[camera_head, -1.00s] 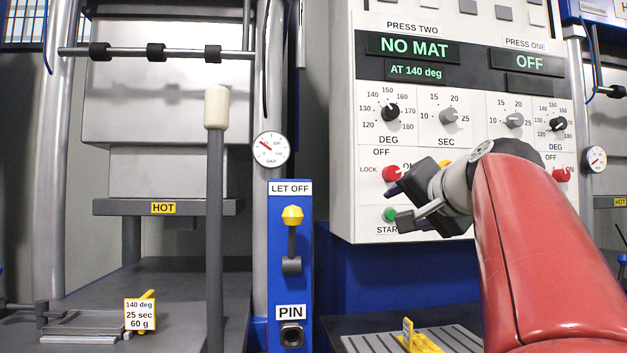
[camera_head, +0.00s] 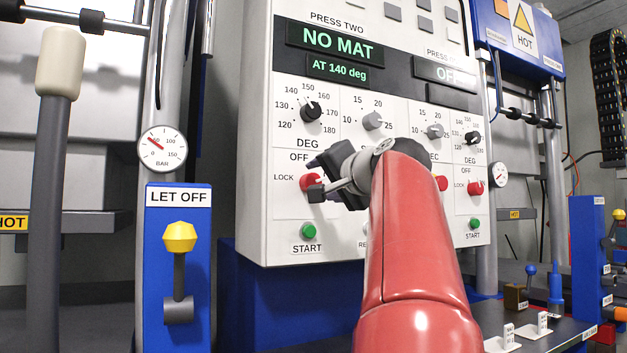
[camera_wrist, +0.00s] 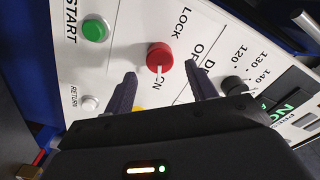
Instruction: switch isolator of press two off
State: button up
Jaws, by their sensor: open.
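The red isolator knob of press two (camera_head: 308,183) sits on the white control panel (camera_head: 258,215), with OFF above it and LOCK to its left. In the wrist view the red knob (camera_wrist: 159,55) has a white mark pointing towards the ON label. My gripper (camera_head: 316,178) is in front of the knob and partly covers it in the head view. In the wrist view my gripper (camera_wrist: 160,71) is open, with one finger on each side just short of the knob. I see no clear contact. The press two display (camera_head: 335,42) reads NO MAT, AT 140 deg.
A green START button (camera_head: 308,231) is below the knob, and a black DEG dial (camera_head: 310,111) above. Press one's red knob (camera_head: 475,188) is further right. A blue LET OFF post (camera_head: 178,260) with a yellow-topped lever stands left. The HOT plate (camera_head: 70,222) is far left.

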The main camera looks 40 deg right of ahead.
aim_at(314, 182)
jog(key=shift+p+x, duration=0.45)
jog(key=shift+x, duration=1.7)
jog(key=c, duration=1)
